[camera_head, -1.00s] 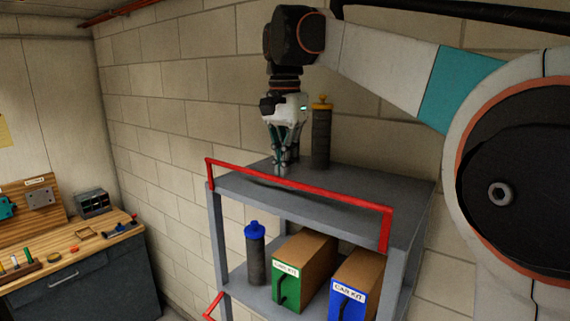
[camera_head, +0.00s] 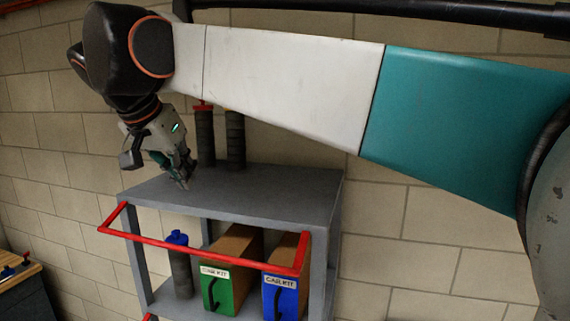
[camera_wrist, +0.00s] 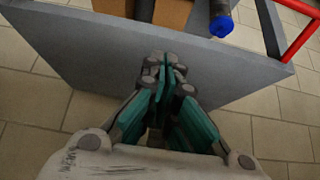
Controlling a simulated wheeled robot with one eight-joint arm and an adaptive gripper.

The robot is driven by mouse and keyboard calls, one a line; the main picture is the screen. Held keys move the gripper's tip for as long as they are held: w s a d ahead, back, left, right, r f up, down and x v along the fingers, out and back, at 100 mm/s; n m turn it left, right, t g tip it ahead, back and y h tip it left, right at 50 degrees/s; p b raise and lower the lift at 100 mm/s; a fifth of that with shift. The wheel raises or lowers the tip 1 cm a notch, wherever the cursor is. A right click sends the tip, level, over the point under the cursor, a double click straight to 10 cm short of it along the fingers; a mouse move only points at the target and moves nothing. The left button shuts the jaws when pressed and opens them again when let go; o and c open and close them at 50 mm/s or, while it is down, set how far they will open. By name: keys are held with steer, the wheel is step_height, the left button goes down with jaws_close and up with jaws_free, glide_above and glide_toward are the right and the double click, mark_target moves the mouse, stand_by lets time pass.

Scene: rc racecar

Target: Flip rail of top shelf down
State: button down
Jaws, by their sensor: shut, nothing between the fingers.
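The red rail (camera_head: 200,252) of the top shelf (camera_head: 270,185) hangs out in front of the shelf, its long bar lower than the shelf's front edge. Its end arms slope outward and down from the posts. In the wrist view, part of a red rail (camera_wrist: 300,38) shows at the upper right by the shelf corner. My gripper (camera_head: 186,184) is shut and empty, above the left part of the top shelf and behind the rail. In the wrist view, my gripper's fingertips (camera_wrist: 168,62) are together over the grey shelf surface (camera_wrist: 90,55). Contact with the shelf cannot be told.
Two dark bottles (camera_head: 205,137) (camera_head: 235,142) stand at the back of the top shelf. A blue-capped bottle (camera_head: 179,265), a green car kit box (camera_head: 215,290) and a blue one (camera_head: 281,295) stand on the shelf below. A workbench (camera_head: 22,285) is at left.

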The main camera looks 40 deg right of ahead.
steer(key=s+a+f+t+h+b, duration=0.2)
steer(key=f+h+b, duration=0.4)
steer(key=b, duration=0.3)
steer(key=s+a+f+t+h+b, duration=0.2)
steer(key=a+f+t+h+b, duration=0.2)
steer(key=b, duration=0.5)
steer(key=shift+s+f+t+h, duration=0.25)
steer(key=shift+f+t+h, duration=0.8)
steer(key=shift+f, duration=0.7)
steer(key=shift+a, duration=0.1)
step_height(320, 180, up, 10)
